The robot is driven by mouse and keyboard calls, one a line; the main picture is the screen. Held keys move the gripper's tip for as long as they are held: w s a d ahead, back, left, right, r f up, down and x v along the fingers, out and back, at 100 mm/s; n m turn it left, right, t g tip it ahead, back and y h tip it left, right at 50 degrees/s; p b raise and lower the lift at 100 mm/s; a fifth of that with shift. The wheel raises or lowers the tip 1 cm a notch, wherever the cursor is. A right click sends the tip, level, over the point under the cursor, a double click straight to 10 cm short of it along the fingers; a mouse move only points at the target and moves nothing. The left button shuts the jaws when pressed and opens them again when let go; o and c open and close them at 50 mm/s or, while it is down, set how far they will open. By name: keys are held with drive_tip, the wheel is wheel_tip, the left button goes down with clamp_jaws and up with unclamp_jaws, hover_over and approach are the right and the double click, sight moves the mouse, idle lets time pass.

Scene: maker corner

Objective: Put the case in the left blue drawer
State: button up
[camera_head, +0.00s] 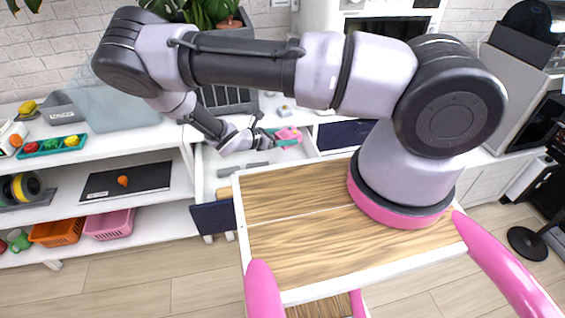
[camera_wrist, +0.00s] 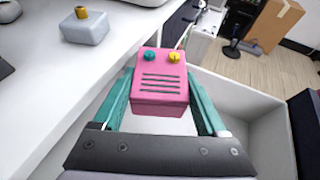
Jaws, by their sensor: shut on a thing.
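The case (camera_head: 289,134) is a small pink box; in the wrist view the pink case (camera_wrist: 161,84) shows dark slots and a teal and a yellow knob. My gripper (camera_head: 278,136) has teal fingers shut on its sides, and it shows in the wrist view (camera_wrist: 162,100). The left blue drawer (camera_head: 212,217) is pulled out, with a navy front and white inside. My gripper holds the case over the back part of the open drawer, near the counter edge. Whether the case touches the drawer floor, I cannot tell.
A grey item (camera_head: 242,169) lies in the drawer. A second blue drawer (camera_head: 345,135) to the right looks shut. A grey block with a yellow knob (camera_wrist: 84,26) stands on the white counter (camera_wrist: 50,75). My wood-topped base is close to the open drawer.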

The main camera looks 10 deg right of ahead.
wheel_tip(320, 180, down, 12)
drive_tip(key=shift+r, duration=0.15)
idle(0.4)
drive_tip(key=o, duration=1.4)
drive_tip(key=shift+s+a+r, duration=0.1)
drive_tip(key=shift+a, duration=0.25)
drive_tip(key=v, duration=1.1)
drive_tip(key=shift+a+r, duration=0.15)
drive_tip(key=shift+r, duration=0.05)
